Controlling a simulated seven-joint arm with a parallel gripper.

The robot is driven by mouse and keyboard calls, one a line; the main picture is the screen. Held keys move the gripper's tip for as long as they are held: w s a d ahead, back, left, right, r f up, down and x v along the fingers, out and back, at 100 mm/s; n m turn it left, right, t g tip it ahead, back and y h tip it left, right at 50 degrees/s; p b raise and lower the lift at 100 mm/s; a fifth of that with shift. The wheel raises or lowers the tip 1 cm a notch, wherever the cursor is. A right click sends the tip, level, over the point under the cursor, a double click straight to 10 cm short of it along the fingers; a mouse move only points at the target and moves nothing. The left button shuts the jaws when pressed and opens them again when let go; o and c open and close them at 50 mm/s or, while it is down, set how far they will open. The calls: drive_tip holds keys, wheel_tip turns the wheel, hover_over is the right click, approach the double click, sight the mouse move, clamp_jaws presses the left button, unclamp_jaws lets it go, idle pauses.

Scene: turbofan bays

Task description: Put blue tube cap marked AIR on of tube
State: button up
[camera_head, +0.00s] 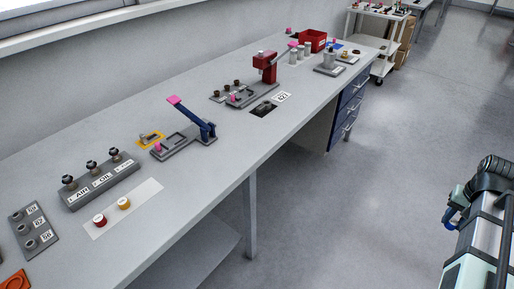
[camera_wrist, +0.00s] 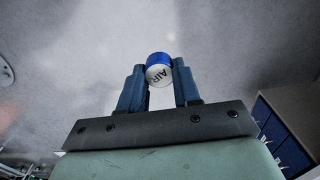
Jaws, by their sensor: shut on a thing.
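My gripper (camera_wrist: 159,74) shows in the wrist view, its two blue fingers shut on the blue tube cap (camera_wrist: 158,59). The cap has a blue side and a pale round face marked AIR, turned towards the camera. In the head view, a grey block (camera_head: 101,183) at the left carries three dark-topped tubes and white labels. The tube at the AIR label (camera_head: 69,181) is the leftmost. No blue cap shows on these tubes. The block is not seen in the wrist view, and my gripper's fingers are not seen in the head view.
A white strip (camera_head: 146,191) before the block holds a red cap (camera_head: 99,220) and a yellow cap (camera_head: 123,203). A numbered grey plate (camera_head: 34,232) lies left. A blue-levered fixture (camera_head: 192,129) and a red press (camera_head: 264,66) stand farther right. Open floor lies between bench and arm.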

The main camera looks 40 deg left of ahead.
drive_tip(key=s+a+r+n, duration=0.1)
drive_tip(key=s+a+n, duration=0.3)
drive_tip(key=a, duration=1.2)
drive_tip(key=s+a+r+n, duration=0.15)
drive_tip(key=s+a, duration=0.55)
drive_tip(key=a, duration=1)
drive_tip(key=s+a+r+n, duration=0.1)
drive_tip(key=s+a+n, duration=0.35)
drive_tip(key=a, duration=1.15)
drive_tip(key=s+a+r+n, duration=0.1)
drive_tip(key=s+a, duration=0.4)
drive_tip(key=a, duration=0.1)
drive_tip(key=s+a+n, duration=0.1)
drive_tip(key=s+a, duration=0.5)
drive_tip(key=a, duration=0.1)
drive_tip(key=s+a+r+n, duration=0.1)
drive_tip(key=s+a, duration=0.5)
drive_tip(key=shift+s+a+r, duration=0.15)
drive_tip(key=shift+r, duration=0.2)
drive_tip(key=s+a+r+n, duration=0.3)
drive_tip(key=s+a, duration=0.7)
drive_tip(key=s, duration=0.4)
drive_tip(key=s+a+r+n, duration=0.2)
drive_tip(key=s+a+r, duration=0.1)
drive_tip(key=s+a, duration=0.95)
wheel_tip(320, 180, up, 4)
hover_over(65, 176)
drive_tip(key=shift+a+f, duration=0.1)
drive_tip(key=shift+f, duration=2.85)
drive_tip(key=shift+f, duration=1.05)
